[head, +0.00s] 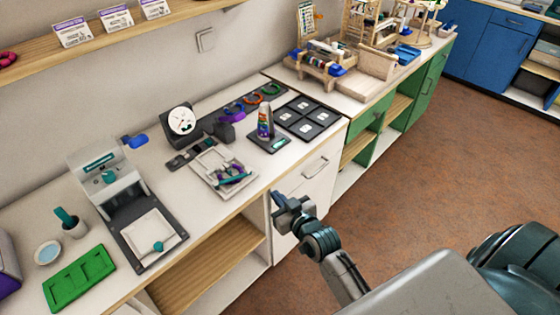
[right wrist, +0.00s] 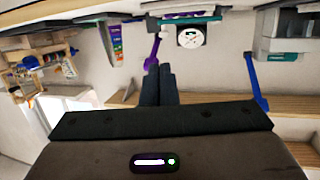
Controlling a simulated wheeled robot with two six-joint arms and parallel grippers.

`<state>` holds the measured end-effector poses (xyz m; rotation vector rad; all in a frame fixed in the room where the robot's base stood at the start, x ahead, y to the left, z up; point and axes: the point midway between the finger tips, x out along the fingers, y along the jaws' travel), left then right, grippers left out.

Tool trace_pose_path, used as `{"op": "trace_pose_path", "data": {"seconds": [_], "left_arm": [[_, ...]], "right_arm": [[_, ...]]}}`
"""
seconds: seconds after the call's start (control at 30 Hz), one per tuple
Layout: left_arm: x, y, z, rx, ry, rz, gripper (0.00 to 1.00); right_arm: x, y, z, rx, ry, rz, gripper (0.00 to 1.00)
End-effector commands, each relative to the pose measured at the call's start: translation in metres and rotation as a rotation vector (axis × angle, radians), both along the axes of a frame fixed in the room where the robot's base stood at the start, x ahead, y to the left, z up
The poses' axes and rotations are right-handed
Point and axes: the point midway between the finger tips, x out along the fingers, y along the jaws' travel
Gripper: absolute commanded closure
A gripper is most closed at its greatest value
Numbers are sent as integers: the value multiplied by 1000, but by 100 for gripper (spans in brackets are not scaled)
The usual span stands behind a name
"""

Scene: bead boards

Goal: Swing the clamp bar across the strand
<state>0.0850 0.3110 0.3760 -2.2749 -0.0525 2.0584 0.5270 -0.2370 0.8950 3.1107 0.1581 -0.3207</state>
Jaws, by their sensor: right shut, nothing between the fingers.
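A pale board (head: 208,160) lies on the white worktop in the head view. On its near end are dark purple and teal parts (head: 234,174); they are too small for me to tell strand from clamp bar. My right gripper (head: 279,198) is in front of the worktop edge, to the right of the board and apart from it. Its fingers (right wrist: 158,70) are shut and empty in the right wrist view. That view is upside down, with a purple rod-like part (right wrist: 153,50) just beyond the fingertips. My left gripper is not in view.
A dial gauge (head: 181,122) stands behind the board. A rainbow-coloured bottle (head: 265,122) stands on a dark pad to its right, beside a black tray (head: 328,119). A press-like device (head: 107,180) and a green tray (head: 79,279) are at left. Open shelves lie below the worktop.

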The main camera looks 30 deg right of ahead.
Motion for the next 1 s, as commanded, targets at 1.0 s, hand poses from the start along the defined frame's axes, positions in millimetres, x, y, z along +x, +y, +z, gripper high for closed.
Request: {"op": "trace_pose_path", "data": {"seconds": [1.0], "left_arm": [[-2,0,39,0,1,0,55]], "right_arm": [[127,31,-23,0,26,21,100]]}}
